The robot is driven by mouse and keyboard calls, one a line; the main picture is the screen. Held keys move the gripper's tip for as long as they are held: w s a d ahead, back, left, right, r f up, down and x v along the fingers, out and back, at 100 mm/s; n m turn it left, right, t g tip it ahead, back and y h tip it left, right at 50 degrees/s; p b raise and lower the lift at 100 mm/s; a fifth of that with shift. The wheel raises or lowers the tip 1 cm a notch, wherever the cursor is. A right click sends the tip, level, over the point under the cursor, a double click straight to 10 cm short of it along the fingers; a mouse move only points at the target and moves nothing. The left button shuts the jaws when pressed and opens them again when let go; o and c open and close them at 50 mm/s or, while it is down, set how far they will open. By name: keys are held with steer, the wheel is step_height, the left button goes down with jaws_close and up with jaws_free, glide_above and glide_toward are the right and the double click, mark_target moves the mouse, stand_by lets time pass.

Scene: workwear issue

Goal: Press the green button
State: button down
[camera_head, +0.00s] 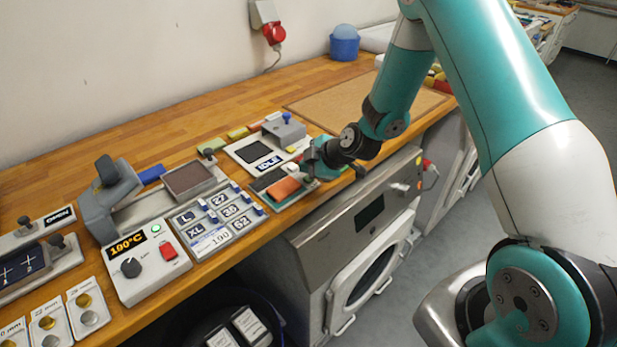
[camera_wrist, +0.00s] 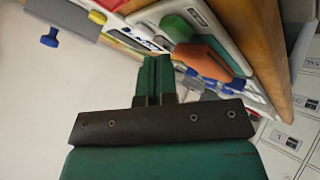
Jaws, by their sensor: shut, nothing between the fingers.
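A green rounded button (camera_wrist: 176,28) shows in the wrist view on a pale panel (camera_wrist: 232,43), beside an orange block (camera_wrist: 213,54). In the head view the same orange block (camera_head: 284,188) lies on a small panel (camera_head: 268,180) at the bench's front edge, and I cannot make out the green button there near my gripper. My gripper (camera_wrist: 157,60) is shut and empty, its fingertips close to the button. Whether they touch it I cannot tell. In the head view my gripper (camera_head: 306,166) is low over the right side of this panel.
A unit marked IDLE (camera_head: 262,152) with a blue knob (camera_head: 287,117) stands just behind. A brown mat (camera_head: 335,102) lies further back.

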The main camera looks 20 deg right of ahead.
steer(key=shift+f, duration=0.15)
stand_by(0.4)
steer(key=shift+f+b, duration=0.3)
steer(key=shift+b, duration=0.4)
steer(key=shift+f+b, duration=0.45)
steer(key=shift+b, duration=0.1)
stand_by(0.4)
steer(key=shift+r, duration=0.15)
steer(key=shift+r+p, duration=0.35)
steer(key=shift+r, duration=0.4)
steer(key=shift+r+p, duration=1.3)
steer(key=shift+r, duration=1.2)
